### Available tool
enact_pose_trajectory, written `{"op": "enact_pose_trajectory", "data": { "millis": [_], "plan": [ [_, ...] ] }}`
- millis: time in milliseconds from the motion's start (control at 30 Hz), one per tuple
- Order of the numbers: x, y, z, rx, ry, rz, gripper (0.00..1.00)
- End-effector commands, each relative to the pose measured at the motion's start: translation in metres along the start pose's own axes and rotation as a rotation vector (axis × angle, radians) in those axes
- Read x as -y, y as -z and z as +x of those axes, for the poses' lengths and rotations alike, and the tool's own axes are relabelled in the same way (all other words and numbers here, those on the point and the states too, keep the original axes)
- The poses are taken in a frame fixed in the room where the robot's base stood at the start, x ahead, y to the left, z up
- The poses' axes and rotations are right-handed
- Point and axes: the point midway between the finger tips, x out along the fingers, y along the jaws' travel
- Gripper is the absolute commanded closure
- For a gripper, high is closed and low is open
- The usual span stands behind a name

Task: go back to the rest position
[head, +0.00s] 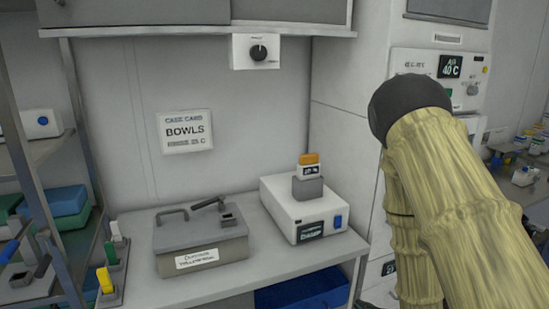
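My arm shows at the right of the head view, in a wrinkled yellowish cover, bent at a dark rounded joint. It stands in front of the wall cabinet and hides part of it. My gripper is not in view, so its state and anything in it are hidden.
A counter (143,292) carries a grey lidded box (200,243) and a white device (290,214) with a small orange-topped item (308,164) in a grey holder. A blue bin (305,289) is below. Shelving (22,150) stands left; a control panel (437,66) is behind my arm.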

Motion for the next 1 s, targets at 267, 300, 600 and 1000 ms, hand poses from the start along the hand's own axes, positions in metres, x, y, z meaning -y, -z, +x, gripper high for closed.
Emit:
{"op": "enact_pose_trajectory", "data": {
  "millis": [267, 300, 600, 1000],
  "plan": [
    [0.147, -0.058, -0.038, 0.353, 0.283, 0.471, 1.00],
    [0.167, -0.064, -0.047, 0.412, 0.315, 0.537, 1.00],
    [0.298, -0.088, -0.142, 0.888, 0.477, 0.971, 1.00],
    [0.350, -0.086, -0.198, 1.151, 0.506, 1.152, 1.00]
  ]
}}
